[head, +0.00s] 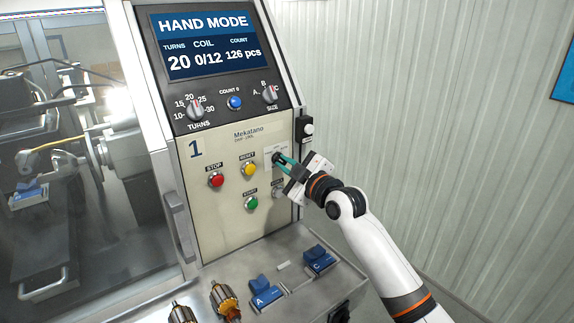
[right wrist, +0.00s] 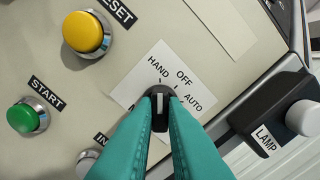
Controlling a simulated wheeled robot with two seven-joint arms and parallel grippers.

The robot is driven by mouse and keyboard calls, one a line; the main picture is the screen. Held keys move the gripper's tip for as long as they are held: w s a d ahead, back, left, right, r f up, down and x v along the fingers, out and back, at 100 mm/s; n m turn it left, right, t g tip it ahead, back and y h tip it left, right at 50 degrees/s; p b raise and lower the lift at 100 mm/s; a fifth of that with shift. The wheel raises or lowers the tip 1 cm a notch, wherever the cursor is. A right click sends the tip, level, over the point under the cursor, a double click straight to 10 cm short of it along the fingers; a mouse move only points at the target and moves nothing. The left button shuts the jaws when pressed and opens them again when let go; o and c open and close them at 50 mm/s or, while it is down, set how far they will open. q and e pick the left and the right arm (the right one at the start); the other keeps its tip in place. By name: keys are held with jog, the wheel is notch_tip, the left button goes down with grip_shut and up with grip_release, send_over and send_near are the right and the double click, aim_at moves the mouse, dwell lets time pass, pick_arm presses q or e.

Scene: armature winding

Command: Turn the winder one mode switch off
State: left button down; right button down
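The winder one panel (head: 225,195), marked 1, has a screen (head: 205,45) reading HAND MODE. The mode switch (right wrist: 160,98) is a black knob with a white pointer line on a white plate marked HAND, OFF and AUTO. Its pointer lies toward HAND. My right gripper (head: 279,161) is at the plate on the panel's right side. In the right wrist view its teal fingers (right wrist: 162,105) lie on both sides of the knob and look closed on it. My left gripper is not in view.
Red STOP (head: 216,180), yellow RESET (head: 249,169) and green START (head: 251,203) buttons sit left of the switch. A LAMP switch (right wrist: 302,117) sticks out at the panel's right edge. Blue holders (head: 268,296) and armatures (head: 223,297) are on the ledge below. Free room lies right of the panel.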

jog(key=shift+m, duration=0.3)
jog(key=m, duration=0.3)
jog(key=shift+m, duration=0.3)
jog(key=shift+m+p, duration=0.5)
jog(key=shift+m, duration=1.7)
jog(key=c, duration=1.5)
grip_release()
